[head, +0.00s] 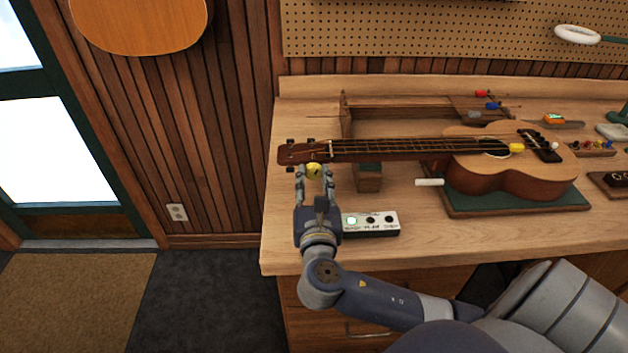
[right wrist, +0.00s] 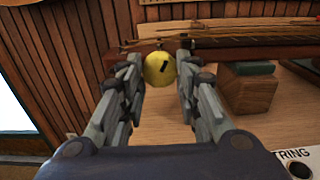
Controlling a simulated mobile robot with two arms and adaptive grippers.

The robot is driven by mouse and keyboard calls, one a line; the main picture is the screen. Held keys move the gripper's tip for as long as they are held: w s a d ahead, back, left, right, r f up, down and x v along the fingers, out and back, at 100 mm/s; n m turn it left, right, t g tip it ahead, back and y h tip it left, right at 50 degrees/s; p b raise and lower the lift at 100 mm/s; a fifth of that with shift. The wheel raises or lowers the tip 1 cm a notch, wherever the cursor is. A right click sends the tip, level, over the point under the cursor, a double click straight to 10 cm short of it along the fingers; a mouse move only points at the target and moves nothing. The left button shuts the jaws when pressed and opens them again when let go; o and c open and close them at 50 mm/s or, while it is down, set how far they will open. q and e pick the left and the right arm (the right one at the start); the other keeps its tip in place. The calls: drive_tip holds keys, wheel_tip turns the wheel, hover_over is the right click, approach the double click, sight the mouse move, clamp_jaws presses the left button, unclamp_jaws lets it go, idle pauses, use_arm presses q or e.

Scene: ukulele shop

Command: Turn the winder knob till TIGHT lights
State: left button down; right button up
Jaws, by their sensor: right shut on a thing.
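The yellow winder knob (head: 315,170) sits at the headstock end of the ukulele (head: 510,175), which lies on its side-to-side length across the bench. The knob also shows in the right wrist view (right wrist: 159,69), with a dark mark slanting on its face. My right gripper (head: 314,174) is shut on the knob, one finger on each side. A white indicator box (head: 371,224) stands just right of my right wrist. Its left lamp looks lit pale; the other two look dark. The lamp labels are too small to read. My left gripper is not in view.
A wooden neck support (head: 369,178) stands right of the knob. A green mat (head: 520,208) lies under the ukulele body, with a white rod (head: 429,182) beside it. Small tools lie along the back. The front bench strip right of the box is clear.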

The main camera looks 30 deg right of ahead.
drive_tip(key=shift+m, duration=1.1)
drive_tip(key=m, duration=0.2)
drive_tip(key=shift+m, duration=0.4)
drive_tip(key=m, duration=0.4)
drive_tip(key=m+b, duration=0.2)
drive_tip(key=m, duration=0.4)
drive_tip(key=shift+m+b, duration=0.3)
drive_tip(key=shift+m, duration=0.1)
drive_tip(key=m+b, duration=0.1)
drive_tip(key=m, duration=0.2)
drive_tip(key=shift+r+m+b, duration=0.1)
drive_tip(key=shift+m+b, duration=0.35)
drive_tip(key=shift+m, duration=1.25)
